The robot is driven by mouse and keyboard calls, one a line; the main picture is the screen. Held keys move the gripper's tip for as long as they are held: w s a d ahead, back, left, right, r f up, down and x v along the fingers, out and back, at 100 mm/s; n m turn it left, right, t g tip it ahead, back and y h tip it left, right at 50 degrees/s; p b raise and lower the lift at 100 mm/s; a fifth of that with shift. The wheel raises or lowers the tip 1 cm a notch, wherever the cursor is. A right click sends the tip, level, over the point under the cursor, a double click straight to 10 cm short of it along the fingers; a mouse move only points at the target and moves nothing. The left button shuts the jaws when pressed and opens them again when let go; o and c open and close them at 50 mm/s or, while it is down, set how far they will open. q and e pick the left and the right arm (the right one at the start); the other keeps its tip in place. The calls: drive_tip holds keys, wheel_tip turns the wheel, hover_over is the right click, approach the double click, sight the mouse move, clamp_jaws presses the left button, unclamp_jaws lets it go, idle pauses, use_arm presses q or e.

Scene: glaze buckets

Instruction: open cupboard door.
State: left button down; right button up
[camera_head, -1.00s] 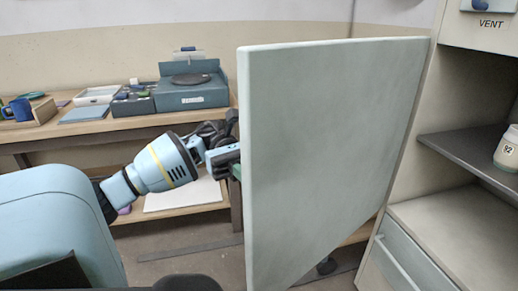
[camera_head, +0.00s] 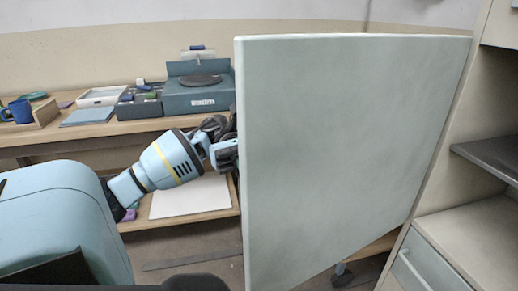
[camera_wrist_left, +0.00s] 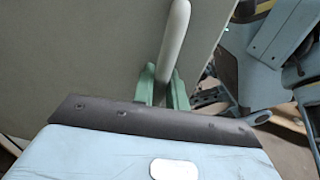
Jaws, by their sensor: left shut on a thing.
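The cupboard door (camera_head: 345,150) is a pale grey-green panel standing wide open in the head view, joined to the cupboard (camera_head: 455,215) along its right edge. My left gripper (camera_head: 229,158) reaches behind the door's free left edge, and its fingertips are hidden there. In the left wrist view my left gripper's green fingers (camera_wrist_left: 163,90) are shut on a pale rounded bar, the door handle (camera_wrist_left: 177,35), with the grey door face (camera_wrist_left: 110,50) behind it. My right gripper is not in view.
A shelf (camera_head: 490,158) and a drawer (camera_head: 425,265) show in the cupboard at right. Behind my left arm, a wooden workbench (camera_head: 70,133) carries a blue mug (camera_head: 18,111), trays and a blue-grey device with a round plate (camera_head: 198,92). A white board (camera_head: 190,197) lies on its lower shelf.

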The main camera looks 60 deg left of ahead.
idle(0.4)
use_arm(q)
drive_tip(key=c, duration=1.5)
unclamp_jaws()
drive_tip(key=shift+a, duration=0.1)
drive_tip(key=shift+a, duration=0.1)
drive_tip(key=a, duration=0.7)
drive_tip(key=shift+a+b, duration=0.3)
drive_tip(key=shift+b, duration=0.1)
